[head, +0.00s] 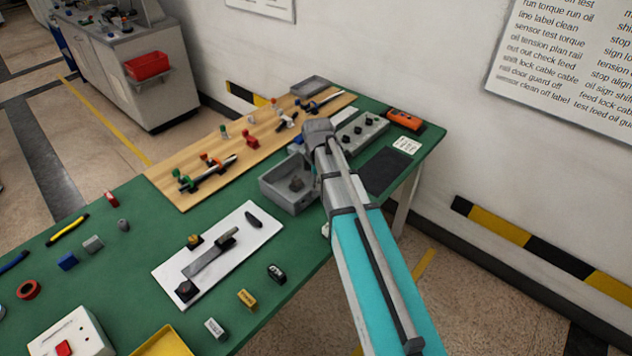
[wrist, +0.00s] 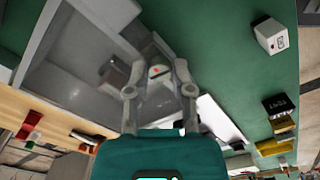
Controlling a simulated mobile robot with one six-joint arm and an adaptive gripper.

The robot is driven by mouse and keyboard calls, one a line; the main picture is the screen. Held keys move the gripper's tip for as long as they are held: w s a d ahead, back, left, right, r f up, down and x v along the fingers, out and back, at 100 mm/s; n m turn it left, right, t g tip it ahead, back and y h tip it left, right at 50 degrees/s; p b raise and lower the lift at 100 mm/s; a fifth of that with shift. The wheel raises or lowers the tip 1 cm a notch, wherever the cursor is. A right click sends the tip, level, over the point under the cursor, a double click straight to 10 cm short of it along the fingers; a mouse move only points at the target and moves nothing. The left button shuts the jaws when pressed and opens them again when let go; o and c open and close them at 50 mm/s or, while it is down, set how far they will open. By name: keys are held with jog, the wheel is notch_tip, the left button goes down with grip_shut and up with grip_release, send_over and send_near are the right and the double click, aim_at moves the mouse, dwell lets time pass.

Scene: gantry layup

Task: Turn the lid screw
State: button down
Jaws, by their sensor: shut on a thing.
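My gripper (wrist: 160,72) reaches over the grey open-topped box (wrist: 62,48) in the wrist view. Its two fingers are closed on a small pale grey round part with a red mark (wrist: 158,73), which looks like the lid screw. A dark brownish block (wrist: 113,76) lies just left of the fingers. In the head view the grey box (head: 283,198) stands near the table's right edge with a dark block (head: 296,184) inside. My arm comes down beside the box there and hides the fingertips and the screw.
A wooden board (head: 180,191) with several small fittings lies behind the box. A white plate (head: 190,270) with a metal bar is at front left. A grey block with dark knobs (head: 362,131), a dark mat (head: 386,171) and an orange device (head: 404,119) are at the back right.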

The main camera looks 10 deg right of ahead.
jog(key=shift+s+a, duration=0.1)
jog(key=shift+s, duration=0.05)
jog(key=c, duration=0.6)
grip_release()
jog(key=shift+o, duration=0.6)
